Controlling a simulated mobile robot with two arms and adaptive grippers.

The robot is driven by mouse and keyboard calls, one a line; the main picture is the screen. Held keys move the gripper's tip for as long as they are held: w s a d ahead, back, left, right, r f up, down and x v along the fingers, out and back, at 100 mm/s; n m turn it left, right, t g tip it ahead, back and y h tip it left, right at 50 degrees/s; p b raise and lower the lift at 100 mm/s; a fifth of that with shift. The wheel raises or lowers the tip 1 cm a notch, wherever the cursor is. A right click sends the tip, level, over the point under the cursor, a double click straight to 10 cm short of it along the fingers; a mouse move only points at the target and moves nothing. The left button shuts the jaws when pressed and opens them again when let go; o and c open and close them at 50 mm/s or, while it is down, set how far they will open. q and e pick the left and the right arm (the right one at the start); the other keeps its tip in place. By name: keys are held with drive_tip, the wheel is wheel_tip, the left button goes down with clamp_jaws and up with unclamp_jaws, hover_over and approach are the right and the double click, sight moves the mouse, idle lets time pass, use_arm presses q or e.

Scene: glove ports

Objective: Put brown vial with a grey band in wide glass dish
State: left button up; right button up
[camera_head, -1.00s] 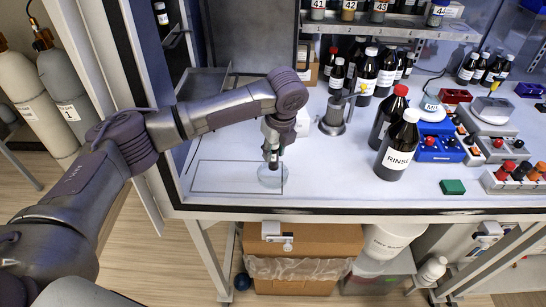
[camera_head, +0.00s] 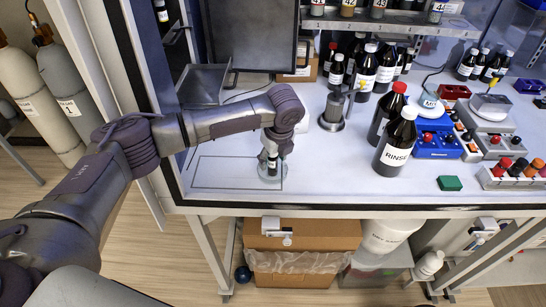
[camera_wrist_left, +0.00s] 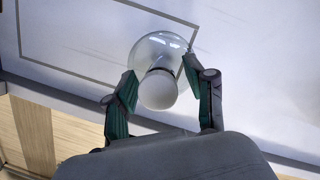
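The vial (camera_head: 272,163) is a small dark bottle with a pale band, standing about upright in the clear wide glass dish (camera_head: 270,182). In the left wrist view its round white cap (camera_wrist_left: 158,90) shows from above, with the rim of the dish (camera_wrist_left: 160,38) around it. My left gripper (camera_head: 274,151) is right over the dish. In the left wrist view its fingers (camera_wrist_left: 160,72) are spread on both sides of the cap, with a visible gap on the right side. The vial's base is hard to make out. My right gripper is not in view.
The dish stands inside a dark outlined rectangle (camera_head: 197,190) near the bench's front edge. A large RINSE bottle (camera_head: 394,150) and a red-capped bottle (camera_head: 390,108) stand to the right. A metal cylinder (camera_head: 333,113) stands behind. The bench between dish and bottles is clear.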

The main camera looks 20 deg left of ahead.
use_arm(q)
drive_tip(key=b+v, duration=0.2)
drive_tip(key=v, duration=1)
drive_tip(key=shift+w+r, duration=0.1)
